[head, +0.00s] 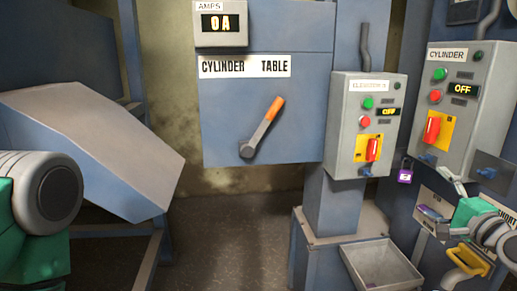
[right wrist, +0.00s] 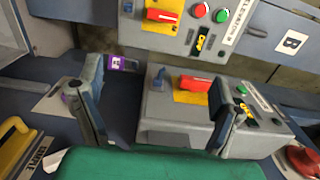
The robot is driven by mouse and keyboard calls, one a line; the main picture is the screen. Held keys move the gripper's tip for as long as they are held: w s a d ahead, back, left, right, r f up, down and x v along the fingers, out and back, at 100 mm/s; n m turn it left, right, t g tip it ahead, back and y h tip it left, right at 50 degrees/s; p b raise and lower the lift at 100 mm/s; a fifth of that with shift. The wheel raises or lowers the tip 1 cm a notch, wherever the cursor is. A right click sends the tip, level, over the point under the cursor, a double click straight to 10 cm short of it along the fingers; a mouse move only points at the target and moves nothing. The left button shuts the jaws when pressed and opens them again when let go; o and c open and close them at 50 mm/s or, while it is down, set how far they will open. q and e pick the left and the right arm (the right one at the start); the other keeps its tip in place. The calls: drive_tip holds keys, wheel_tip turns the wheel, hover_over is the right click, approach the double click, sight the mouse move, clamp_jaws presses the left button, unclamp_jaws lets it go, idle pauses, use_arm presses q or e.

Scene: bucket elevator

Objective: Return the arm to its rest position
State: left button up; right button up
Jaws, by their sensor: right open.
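My right arm comes in at the lower right of the head view. Its gripper (head: 440,200) is in front of the blue panel, below the cylinder control box (head: 465,110). In the right wrist view the two dark fingers of this gripper (right wrist: 160,115) stand wide apart, with nothing between them. A control box with a red switch (right wrist: 200,88) lies beyond the fingers. A purple padlock (head: 405,173) hangs near the gripper; it also shows in the right wrist view (right wrist: 124,63) beside the left finger. My left arm shows at the lower left, its gripper out of frame.
The cylinder table panel (head: 225,115) has an orange-tipped lever. The elevator box (head: 365,125) is right of it; both lit boxes read OFF. A grey tray (head: 350,265) stands below. A yellow handle-like part (head: 468,262) is under my right arm. The floor at centre is clear.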

drive_tip(key=s+a+f+n+g+y, duration=0.1)
drive_tip(key=s+a+f+n+g, duration=0.5)
drive_tip(key=f, duration=0.6)
drive_tip(key=s+a+f+n+g+y, duration=0.1)
drive_tip(key=s+a+f+n+g, duration=0.3)
drive_tip(key=s+a+f, duration=0.6)
use_arm(q)
drive_tip(key=shift+a+f+b, duration=0.1)
drive_tip(key=shift+f+b, duration=0.25)
drive_tip(key=shift+f, duration=0.05)
use_arm(e)
drive_tip(key=s+f+n+g+h, duration=0.1)
drive_tip(key=s+f+n+g, duration=0.2)
drive_tip(key=s+f, duration=0.3)
drive_tip(key=s+f+n+g+h, duration=0.2)
drive_tip(key=s+f+n+g, duration=0.2)
drive_tip(key=s, duration=1)
wheel_tip(320, 180, down, 3)
drive_tip(key=shift+s+a+f+n, duration=0.15)
drive_tip(key=shift+s+a+n, duration=0.15)
drive_tip(key=shift+n, duration=0.2)
drive_tip(key=shift+w, duration=0.15)
